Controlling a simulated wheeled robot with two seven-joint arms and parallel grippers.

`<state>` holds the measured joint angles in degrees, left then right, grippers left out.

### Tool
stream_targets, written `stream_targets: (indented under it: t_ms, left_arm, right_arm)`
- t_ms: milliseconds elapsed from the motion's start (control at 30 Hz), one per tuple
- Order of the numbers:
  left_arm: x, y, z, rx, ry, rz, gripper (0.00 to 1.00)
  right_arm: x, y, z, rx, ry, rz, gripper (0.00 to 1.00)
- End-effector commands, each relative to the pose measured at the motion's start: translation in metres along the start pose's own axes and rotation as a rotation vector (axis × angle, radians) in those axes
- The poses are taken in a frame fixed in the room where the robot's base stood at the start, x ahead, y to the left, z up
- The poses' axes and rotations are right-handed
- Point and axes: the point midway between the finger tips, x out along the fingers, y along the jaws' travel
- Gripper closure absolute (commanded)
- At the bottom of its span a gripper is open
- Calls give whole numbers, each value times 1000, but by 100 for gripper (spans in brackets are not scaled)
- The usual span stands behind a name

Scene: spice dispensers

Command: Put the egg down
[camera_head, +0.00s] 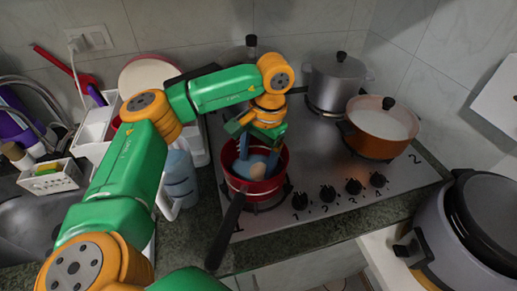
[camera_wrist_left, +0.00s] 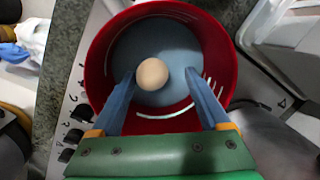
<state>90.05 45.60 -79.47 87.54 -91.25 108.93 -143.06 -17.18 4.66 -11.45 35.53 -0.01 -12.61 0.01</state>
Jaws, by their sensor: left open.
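The egg (camera_wrist_left: 152,73) is a smooth beige oval inside the red pot. In the head view the egg (camera_head: 258,170) shows low in the red pot (camera_head: 277,182), partly behind a fingertip. The wrist view shows the pot's red wall (camera_wrist_left: 223,62) and its grey-blue bottom. My left gripper (camera_head: 257,158) reaches down into the pot from above. My right gripper is not in view.
The pot stands on the stove (camera_head: 330,195), its dark handle (camera_head: 226,232) toward the front. An orange pot (camera_head: 377,135) and a grey lidded pot (camera_head: 335,82) stand behind to the right. A blue-white jug (camera_head: 180,178) is at the left. A rice cooker (camera_head: 480,220) is at the right.

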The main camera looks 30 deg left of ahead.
Motion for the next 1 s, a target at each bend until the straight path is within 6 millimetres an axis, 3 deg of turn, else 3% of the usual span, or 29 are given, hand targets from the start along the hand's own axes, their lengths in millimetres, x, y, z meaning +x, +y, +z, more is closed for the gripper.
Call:
stream_targets:
  t_ms: [133, 300, 500, 1000]
  left_arm:
    - [-24, 1, -1, -1, 7, 2, 21]
    - [-78, 0, 0, -1, 6, -1, 21]
    - [-115, 0, 0, 0, 3, 0, 21]
    - [-119, 0, 0, 1, 1, 0, 21]
  right_arm:
    - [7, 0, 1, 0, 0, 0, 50]
    - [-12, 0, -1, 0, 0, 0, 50]
    - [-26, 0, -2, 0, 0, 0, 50]
    - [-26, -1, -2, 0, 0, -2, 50]
